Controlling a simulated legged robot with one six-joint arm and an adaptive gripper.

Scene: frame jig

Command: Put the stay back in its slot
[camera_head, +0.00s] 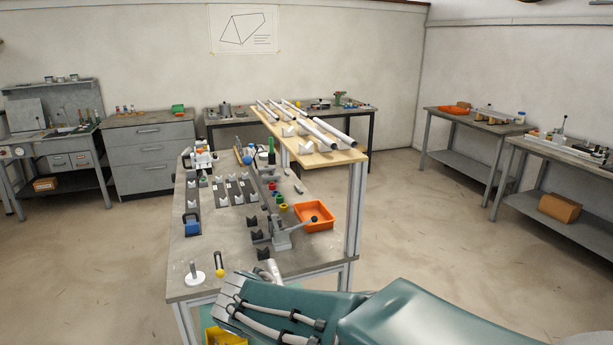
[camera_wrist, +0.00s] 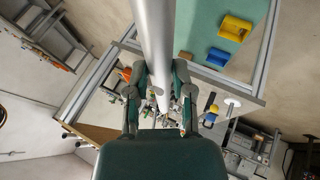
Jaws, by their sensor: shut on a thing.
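In the wrist view, my gripper (camera_wrist: 159,76) has its fingers on both sides of a long pale grey tube (camera_wrist: 152,30), which I take to be the stay. The tube runs from the top edge of the picture down between the fingers. Its far end shows beyond the fingertips. Which slot belongs to the stay I cannot tell.
The workbench (camera_head: 240,265) below the rack holds a jig with dark blocks and white cradles (camera_head: 224,199), an orange bin (camera_head: 314,216), a toggle clamp (camera_head: 283,238) and a white spindle (camera_head: 193,275). A grey post (camera_head: 354,210) stands at the bench's right.

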